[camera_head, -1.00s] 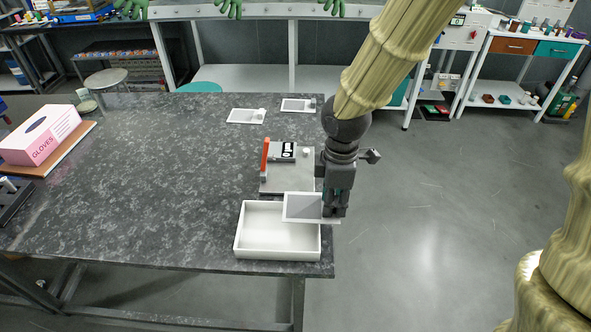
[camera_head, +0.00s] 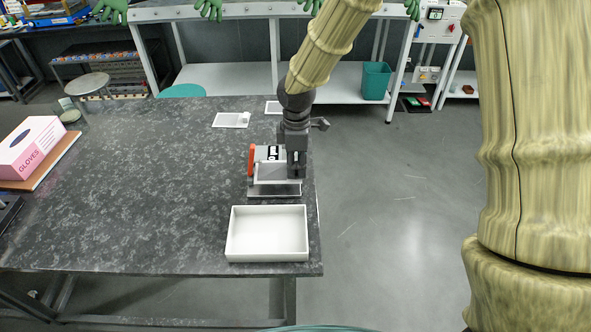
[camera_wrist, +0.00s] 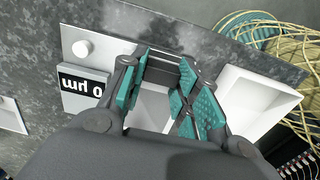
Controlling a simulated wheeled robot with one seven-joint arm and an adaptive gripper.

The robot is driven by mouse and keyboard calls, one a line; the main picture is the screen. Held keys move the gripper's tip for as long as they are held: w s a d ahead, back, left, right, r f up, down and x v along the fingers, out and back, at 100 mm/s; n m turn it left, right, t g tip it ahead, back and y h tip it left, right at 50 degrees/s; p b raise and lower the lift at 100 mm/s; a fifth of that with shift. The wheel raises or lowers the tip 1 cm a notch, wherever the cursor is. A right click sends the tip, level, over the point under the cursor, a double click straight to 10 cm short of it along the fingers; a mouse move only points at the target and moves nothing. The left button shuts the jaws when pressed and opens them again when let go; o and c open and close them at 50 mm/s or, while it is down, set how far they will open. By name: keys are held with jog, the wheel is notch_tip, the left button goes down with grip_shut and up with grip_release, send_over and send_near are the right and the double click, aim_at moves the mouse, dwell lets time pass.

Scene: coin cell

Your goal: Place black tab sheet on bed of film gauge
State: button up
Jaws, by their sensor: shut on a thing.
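The film gauge (camera_head: 262,191) stands on the dark table, with a grey base, an orange-red handle on its left and a display. Its display (camera_wrist: 83,92) reads 0 µm in the wrist view. My gripper (camera_head: 297,174) is at the gauge's right side, shut on a thin pale sheet with a grey area (camera_head: 271,173). The sheet lies over the gauge's bed; I cannot tell whether it touches it. In the wrist view, the teal-padded fingers of my gripper (camera_wrist: 168,92) hide part of the sheet (camera_wrist: 150,108).
An empty white open tray (camera_head: 268,255) stands in front of the gauge at the table's front edge. Small white trays (camera_head: 231,120) lie behind it. A pink glove box (camera_head: 32,147) is at far left. The table's middle is clear.

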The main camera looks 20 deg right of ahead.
jog(key=shift+w, duration=0.35)
jog(key=shift+f+p, duration=0.8)
jog(key=shift+f, duration=1)
jog(key=shift+f, duration=0.15)
jog(key=o, duration=0.8)
jog(key=shift+o, duration=0.2)
notch_tip(320, 180, up, 12)
jog(key=shift+r+b, duration=0.2)
jog(key=shift+b, duration=1)
